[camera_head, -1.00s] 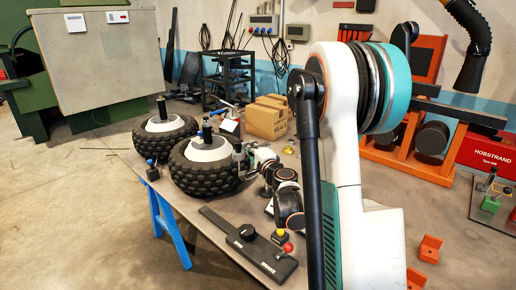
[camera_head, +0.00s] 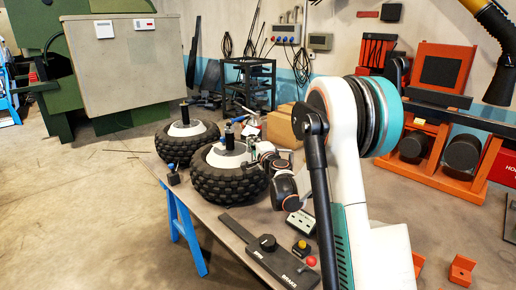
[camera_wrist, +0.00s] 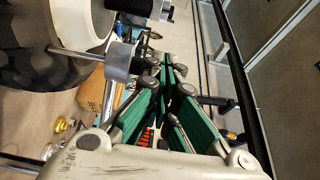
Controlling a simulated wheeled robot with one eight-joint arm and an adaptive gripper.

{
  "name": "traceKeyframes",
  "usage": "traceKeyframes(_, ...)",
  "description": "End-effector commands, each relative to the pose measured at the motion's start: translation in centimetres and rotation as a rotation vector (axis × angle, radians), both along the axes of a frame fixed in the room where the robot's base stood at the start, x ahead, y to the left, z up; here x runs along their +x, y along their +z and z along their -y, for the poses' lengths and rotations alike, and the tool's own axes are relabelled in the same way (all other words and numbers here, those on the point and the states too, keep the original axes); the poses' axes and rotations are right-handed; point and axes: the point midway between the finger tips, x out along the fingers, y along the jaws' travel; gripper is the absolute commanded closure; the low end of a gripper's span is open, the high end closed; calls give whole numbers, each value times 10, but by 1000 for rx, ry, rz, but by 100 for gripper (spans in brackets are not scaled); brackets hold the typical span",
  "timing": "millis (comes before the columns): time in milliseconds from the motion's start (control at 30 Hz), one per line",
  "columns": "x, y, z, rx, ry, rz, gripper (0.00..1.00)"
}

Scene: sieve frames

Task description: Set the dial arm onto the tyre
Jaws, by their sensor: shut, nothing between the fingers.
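The nearer tyre (camera_head: 228,188), black and knobbly with a white hub and an upright dark-topped spindle, lies flat on the bench. It also fills the upper left of the wrist view (camera_wrist: 40,70). A silver bracket with a thin rod, seemingly the dial arm (camera_wrist: 119,62), stands beside it in the wrist view. The rod points at the tyre; I cannot tell whether its tip touches. My gripper (camera_wrist: 168,75), with green-padded fingers, is shut and empty just right of the bracket. In the head view my gripper (camera_head: 262,152) is small at the tyre's right edge, its fingertips unclear.
A second tyre (camera_head: 182,150) lies behind left. Cardboard boxes (camera_head: 280,127) stand behind my arm. A black brake lever plate (camera_head: 268,255), a button box (camera_head: 302,250) and a small meter (camera_head: 300,222) lie at the bench's front. Open floor is left of the bench.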

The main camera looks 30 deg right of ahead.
Motion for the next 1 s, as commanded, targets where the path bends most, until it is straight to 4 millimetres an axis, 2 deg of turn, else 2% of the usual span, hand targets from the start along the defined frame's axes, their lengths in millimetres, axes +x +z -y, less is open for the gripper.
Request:
traceKeyframes(200,26,0,10,0,1,0,100)
traceKeyframes(400,40,0,19,0,1,0,100)
traceKeyframes(667,49,0,25,0,2,0,100)
traceKeyframes(1000,51,0,28,0,0,0,100)
